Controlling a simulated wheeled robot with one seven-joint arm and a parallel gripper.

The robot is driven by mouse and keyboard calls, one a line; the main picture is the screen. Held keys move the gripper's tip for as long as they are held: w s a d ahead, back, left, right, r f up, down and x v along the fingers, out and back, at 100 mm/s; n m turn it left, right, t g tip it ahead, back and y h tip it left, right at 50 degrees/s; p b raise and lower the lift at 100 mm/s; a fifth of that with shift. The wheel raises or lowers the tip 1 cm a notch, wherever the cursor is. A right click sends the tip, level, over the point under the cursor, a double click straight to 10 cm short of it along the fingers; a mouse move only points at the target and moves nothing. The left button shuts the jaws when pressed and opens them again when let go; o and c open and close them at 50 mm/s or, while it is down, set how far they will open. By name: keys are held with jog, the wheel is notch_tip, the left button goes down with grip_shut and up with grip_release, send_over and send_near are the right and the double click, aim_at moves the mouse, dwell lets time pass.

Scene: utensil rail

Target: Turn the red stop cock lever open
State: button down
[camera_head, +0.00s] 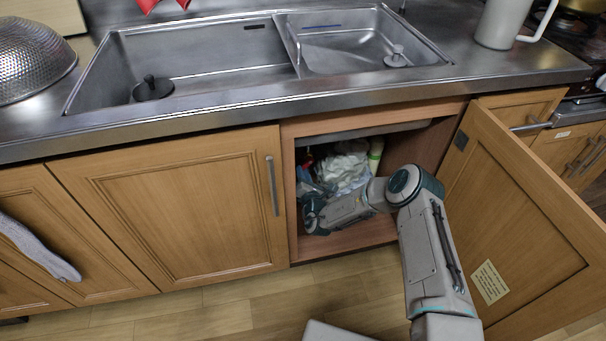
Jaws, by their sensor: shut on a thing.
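My gripper (311,209) is at the far end of my arm, low inside the open cabinet under the sink, at the left of the opening. It shows small and dark. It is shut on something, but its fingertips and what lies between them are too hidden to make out. I cannot pick out the red stop cock lever. A small reddish patch shows in the dark upper left of the cabinet, too small to name. My forearm covers part of the lower cabinet.
The open cabinet door (519,209) stands to the right of my arm. A closed door (175,208) is on the left. White crumpled stuff (345,169) and a pale upright object (376,153) are inside the cabinet. The steel counter and sink (200,72) are above.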

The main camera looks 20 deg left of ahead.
jog(key=shift+w+d+f+n+p, duration=0.35)
jog(key=shift+n+p, duration=0.4)
jog(key=shift+n, duration=0.7)
jog(key=shift+w+d+f+n+p, duration=0.15)
jog(key=shift+d+n+p, duration=0.5)
jog(key=shift+n, duration=0.75)
jog(key=shift+w+d+f+n+p, duration=0.1)
jog(key=shift+w+d+n+p, duration=0.15)
jog(key=shift+n+p, duration=0.9)
jog(key=shift+n+b, duration=0.3)
jog(key=shift+n, duration=0.2)
jog(key=c, duration=1.3)
grip_release()
jog(key=shift+c, duration=0.2)
